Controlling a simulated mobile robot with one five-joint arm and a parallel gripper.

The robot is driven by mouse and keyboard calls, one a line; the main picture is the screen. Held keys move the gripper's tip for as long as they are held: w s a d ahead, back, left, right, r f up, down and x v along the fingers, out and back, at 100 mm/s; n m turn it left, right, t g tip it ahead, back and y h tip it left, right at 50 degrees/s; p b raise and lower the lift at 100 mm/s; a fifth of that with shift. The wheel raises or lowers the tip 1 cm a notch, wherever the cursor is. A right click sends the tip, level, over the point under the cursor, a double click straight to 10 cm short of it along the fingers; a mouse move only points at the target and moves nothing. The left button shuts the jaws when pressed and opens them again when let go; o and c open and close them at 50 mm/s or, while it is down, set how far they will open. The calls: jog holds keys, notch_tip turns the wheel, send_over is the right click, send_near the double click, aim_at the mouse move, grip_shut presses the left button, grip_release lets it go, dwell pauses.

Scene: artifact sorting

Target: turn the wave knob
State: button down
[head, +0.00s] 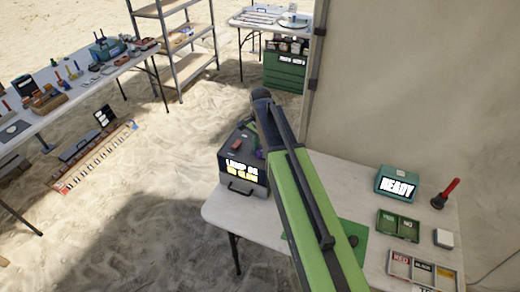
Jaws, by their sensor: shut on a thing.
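A dark grey box (243,183) stands at the left end of the near table, with a lit sign in white and yellow letters on its front and a handle below. On its top, a red part (237,143) shows, and a small purple part (260,154) peeks out beside my green arm. I cannot tell which of these is the wave knob. My arm reaches up over the box from the lower right, and its links cover the right part of the box top. My gripper is hidden behind them, so its contact with the box does not show.
A wall rises behind. Tool-covered table (22,130) and shelf stand at left.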

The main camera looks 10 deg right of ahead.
aim_at(260, 151)
jog(key=shift+a+m, duration=0.1)
jog(key=shift+m, duration=0.2)
jog(key=c, duration=1)
grip_release()
jog(key=shift+o, duration=0.2)
jog(key=shift+r, duration=0.1)
notch_tip(260, 151, up, 17)
jog(key=p, duration=1.7)
jog(key=shift+r, duration=0.1)
